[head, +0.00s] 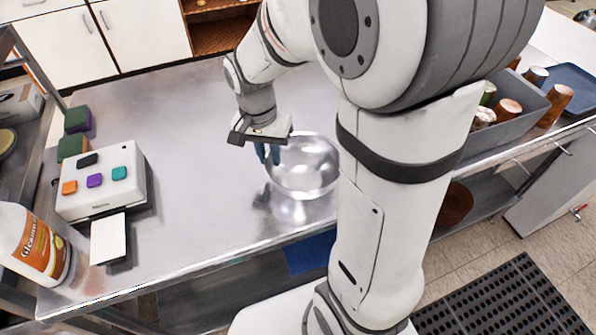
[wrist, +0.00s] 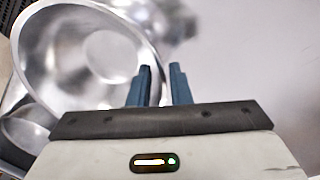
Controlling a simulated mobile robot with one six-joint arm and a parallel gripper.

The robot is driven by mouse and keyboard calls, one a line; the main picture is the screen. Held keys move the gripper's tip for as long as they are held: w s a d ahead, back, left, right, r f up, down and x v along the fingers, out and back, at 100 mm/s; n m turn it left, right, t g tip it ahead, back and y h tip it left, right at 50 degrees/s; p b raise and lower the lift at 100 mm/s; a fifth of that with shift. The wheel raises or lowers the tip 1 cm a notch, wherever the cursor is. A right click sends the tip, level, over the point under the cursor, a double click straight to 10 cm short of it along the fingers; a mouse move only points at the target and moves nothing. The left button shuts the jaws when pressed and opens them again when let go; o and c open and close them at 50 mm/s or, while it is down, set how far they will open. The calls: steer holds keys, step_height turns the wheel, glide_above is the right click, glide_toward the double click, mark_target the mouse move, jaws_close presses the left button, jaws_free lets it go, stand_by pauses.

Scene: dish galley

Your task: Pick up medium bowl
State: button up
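The medium bowl (head: 312,165) is a shiny metal bowl standing upright on the steel counter, behind my arm column in the head view. It fills the upper left of the wrist view (wrist: 60,60). My gripper (head: 268,155) is at the bowl's left rim, pointing down. In the wrist view its two blue fingers (wrist: 161,75) stand a little apart, one over the inside of the bowl and one outside, with the rim between them. A gap shows between the fingers, and I see no firm contact with the rim.
A white box with coloured buttons (head: 98,183), green-topped sponges (head: 72,148) and a white-and-orange bottle (head: 35,245) stand left. A grey bin of cups (head: 510,122) and a blue tray (head: 575,85) are right. The steel counter (head: 190,140) is clear left of the bowl.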

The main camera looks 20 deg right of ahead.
jaws_close()
